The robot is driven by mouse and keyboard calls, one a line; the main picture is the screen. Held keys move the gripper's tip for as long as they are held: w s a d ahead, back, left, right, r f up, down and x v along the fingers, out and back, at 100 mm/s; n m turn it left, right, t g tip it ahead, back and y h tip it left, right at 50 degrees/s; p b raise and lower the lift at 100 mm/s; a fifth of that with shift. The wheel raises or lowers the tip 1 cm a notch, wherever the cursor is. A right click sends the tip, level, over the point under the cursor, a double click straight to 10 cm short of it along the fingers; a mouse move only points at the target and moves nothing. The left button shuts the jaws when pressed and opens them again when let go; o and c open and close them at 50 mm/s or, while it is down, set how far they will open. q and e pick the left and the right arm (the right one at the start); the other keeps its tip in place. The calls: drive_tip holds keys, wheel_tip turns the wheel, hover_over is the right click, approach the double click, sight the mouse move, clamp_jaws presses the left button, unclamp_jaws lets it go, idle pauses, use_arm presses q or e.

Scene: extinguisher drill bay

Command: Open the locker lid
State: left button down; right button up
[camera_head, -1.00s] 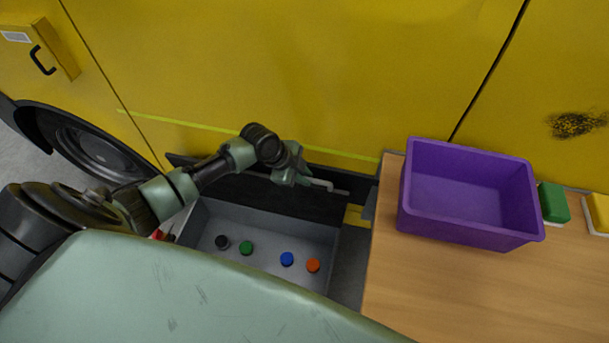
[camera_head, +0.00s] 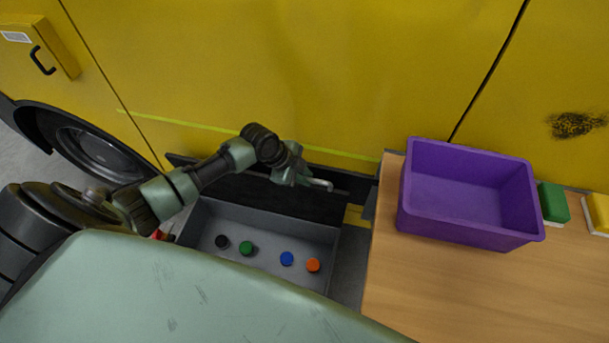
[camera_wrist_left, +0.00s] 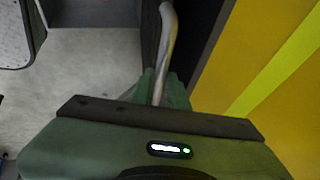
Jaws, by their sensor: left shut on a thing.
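The grey locker (camera_head: 330,238) stands low against the yellow vehicle, with its inside visible from above. Its dark lid (camera_head: 265,193) is raised along the vehicle side, behind the opening. My left gripper (camera_head: 303,180) is at the lid's upper part, shut on the pale bar handle (camera_head: 322,184). In the left wrist view, the handle (camera_wrist_left: 168,45) runs up from between the green fingers (camera_wrist_left: 160,90). The fingers hide part of the handle. My right gripper is not in view.
Several coloured round pieces, such as the blue one (camera_head: 287,258), lie in the locker. A purple bin (camera_head: 470,235) stands on the wooden table (camera_head: 450,290) at right, near green (camera_head: 553,203) and yellow (camera_head: 598,210) blocks. The yellow vehicle side (camera_head: 330,70) closes off the back.

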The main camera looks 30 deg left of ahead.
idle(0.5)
use_arm(q)
drive_tip(key=s+d+f+p, duration=0.1)
drive_tip(key=s+p, duration=0.1)
drive_tip(key=s, duration=0.3)
drive_tip(key=s+d+f+t+p, duration=0.1)
drive_tip(key=s+f+p, duration=0.1)
drive_tip(key=s, duration=0.3)
drive_tip(key=shift+s+d, duration=0.35)
drive_tip(key=c, duration=1.4)
unclamp_jaws()
drive_tip(key=shift+w, duration=0.1)
drive_tip(key=v, duration=0.7)
drive_tip(key=shift+r, duration=0.35)
